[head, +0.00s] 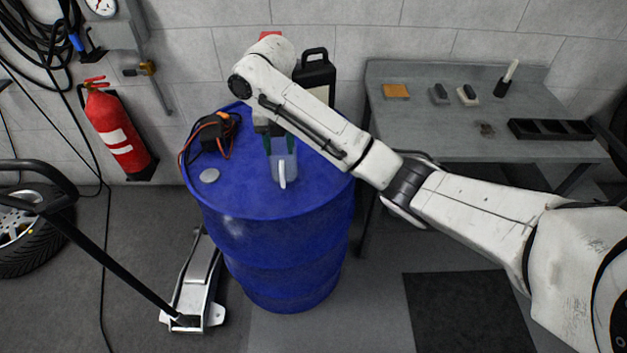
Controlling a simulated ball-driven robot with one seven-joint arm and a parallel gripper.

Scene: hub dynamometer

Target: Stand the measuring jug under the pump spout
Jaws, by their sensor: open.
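The measuring jug (284,172), pale and translucent with a white handle toward me, stands upright on top of the blue drum (285,222). My gripper (279,146) points down at the jug's top. Its green-tipped fingers are apart, one near each side of the rim; whether they touch it I cannot tell. No pump spout shows clearly. A small red part (270,35) sticks up behind my arm, which hides what lies below it.
The drum top also holds an orange-and-black device with cables (217,130), a grey disc (209,175) and a black canister (316,75). A grey workbench (440,137) stands right. A fire extinguisher (117,130) and floor jack (196,280) are left.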

